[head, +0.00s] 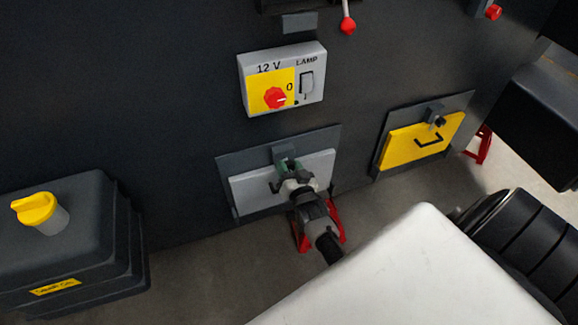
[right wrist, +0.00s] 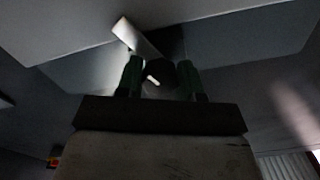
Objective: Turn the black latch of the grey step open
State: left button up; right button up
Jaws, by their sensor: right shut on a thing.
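The grey step (head: 257,194) is a pale panel in a dark frame, low on the dark chassis wall in the head view. My right gripper (head: 287,170) is at the top middle of this panel, its fingers at the black latch. In the right wrist view the two green fingers (right wrist: 160,78) stand either side of the dark latch (right wrist: 159,72), shut on it. The gripper hides most of the latch in the head view, so its exact angle cannot be told. My left gripper does not show.
Above the step is a 12 V lamp box (head: 312,66) with a red knob (head: 275,97). A yellow panel (head: 408,147) with its own black latch (head: 436,116) is at right. A dark tank (head: 75,220) with a yellow cap (head: 35,209) stands at left. Red stands (head: 481,146) are on the floor.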

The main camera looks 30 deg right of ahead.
jog(key=n, duration=0.6)
jog(key=shift+f+n, duration=0.1)
jog(key=shift+n, duration=0.2)
jog(key=n, duration=0.6)
jog(key=shift+n, duration=0.3)
jog(key=o, duration=0.9)
jog(key=shift+o, duration=0.2)
jog(key=b+v, duration=0.1)
jog(key=v, duration=1)
jog(key=shift+d, duration=0.1)
